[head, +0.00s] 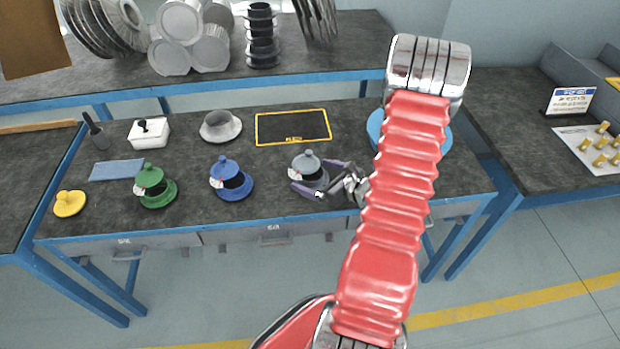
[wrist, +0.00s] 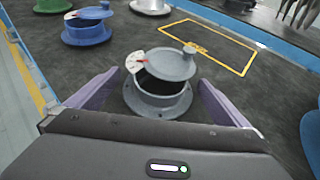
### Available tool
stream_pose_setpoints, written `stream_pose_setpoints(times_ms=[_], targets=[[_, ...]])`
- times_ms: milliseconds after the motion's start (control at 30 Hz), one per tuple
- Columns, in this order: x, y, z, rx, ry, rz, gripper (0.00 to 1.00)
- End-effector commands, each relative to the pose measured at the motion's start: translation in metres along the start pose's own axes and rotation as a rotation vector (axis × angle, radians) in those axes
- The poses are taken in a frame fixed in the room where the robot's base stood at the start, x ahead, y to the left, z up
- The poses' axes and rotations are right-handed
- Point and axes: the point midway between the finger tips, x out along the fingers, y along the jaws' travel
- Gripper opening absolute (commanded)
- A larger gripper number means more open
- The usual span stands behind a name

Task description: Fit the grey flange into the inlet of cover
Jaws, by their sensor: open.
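The grey flange (head: 306,163) stands upright on the bench, near its front edge. In the wrist view the grey flange (wrist: 158,104) has a wide bolted base, a short round neck and a knobbed lid (wrist: 171,64) sitting askew over its mouth, with a white and red tag at its left. My gripper (head: 309,177) is open around it; in the wrist view its purple fingers (wrist: 160,82) stand on either side, with gaps. A round blue piece (head: 376,126) is mostly hidden behind my arm; I cannot tell whether it belongs to the cover.
A blue flange (head: 232,186) and a green flange (head: 158,195) stand to the left. A pale grey hat-shaped part (head: 221,127), a white box (head: 149,132) and a yellow knobbed piece (head: 69,204) also lie there. A yellow-outlined area (head: 292,127) behind the grey flange is empty.

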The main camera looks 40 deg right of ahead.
Motion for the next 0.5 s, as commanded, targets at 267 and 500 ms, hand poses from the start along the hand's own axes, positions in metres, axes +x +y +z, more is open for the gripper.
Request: stream_pose_setpoints(times_ms=[267,500], targets=[[0.019,0.0,0.0,0.0,0.001,0.001,1.0],[0.018,0.0,0.0,0.001,0.001,0.0,1.0]])
